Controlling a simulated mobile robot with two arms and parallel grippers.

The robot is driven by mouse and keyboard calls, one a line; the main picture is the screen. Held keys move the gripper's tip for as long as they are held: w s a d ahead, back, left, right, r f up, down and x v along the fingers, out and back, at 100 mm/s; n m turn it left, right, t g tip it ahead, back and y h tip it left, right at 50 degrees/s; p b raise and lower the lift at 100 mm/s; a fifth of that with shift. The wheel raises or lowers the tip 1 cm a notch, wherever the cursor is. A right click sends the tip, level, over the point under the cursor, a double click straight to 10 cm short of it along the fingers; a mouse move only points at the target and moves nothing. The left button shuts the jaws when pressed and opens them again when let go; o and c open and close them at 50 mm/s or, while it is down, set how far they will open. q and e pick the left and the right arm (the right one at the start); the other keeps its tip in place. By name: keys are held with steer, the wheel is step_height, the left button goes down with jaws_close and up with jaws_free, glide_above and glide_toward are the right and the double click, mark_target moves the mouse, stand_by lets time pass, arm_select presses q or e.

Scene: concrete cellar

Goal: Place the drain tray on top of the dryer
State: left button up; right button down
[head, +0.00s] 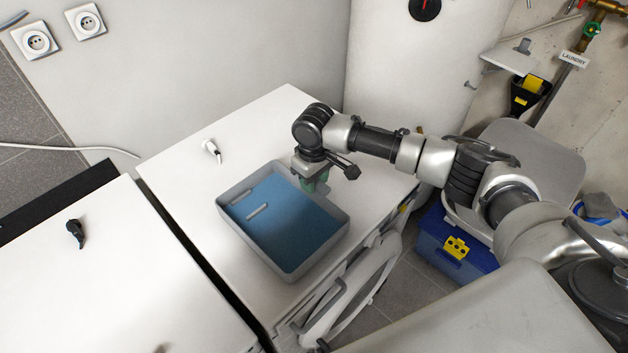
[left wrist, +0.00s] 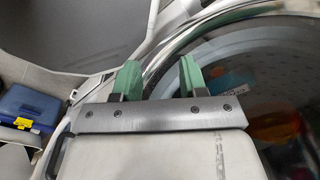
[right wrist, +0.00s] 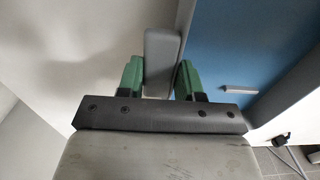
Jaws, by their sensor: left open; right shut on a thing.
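The drain tray (head: 232,232) is grey with a blue inside and holds two small light bars. It is on, or just above, the white top of the right-hand machine (head: 185,165); I cannot tell if it touches. My right gripper (head: 318,184) is shut on the tray's far right rim. The right wrist view shows the grey rim (right wrist: 163,55) between the green fingers (right wrist: 160,78). My left gripper (left wrist: 157,78) is open and empty, in front of a round glass door or drum opening (left wrist: 240,80). It is not seen in the head view.
A second white machine (head: 100,270) stands at the left, across a narrow dark gap, with a black clip (head: 76,232) on top. A white clip (head: 211,150) lies behind the tray. A round door (head: 355,290) hangs at the front. A blue box (head: 450,250) stands on the floor.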

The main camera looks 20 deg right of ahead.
steer(key=shift+w+f, duration=0.1)
steer(key=shift+f, duration=0.5)
steer(key=c, duration=0.7)
jaws_free()
steer(key=shift+c, duration=0.2)
step_height(320, 180, up, 12)
steer(key=b, duration=0.1)
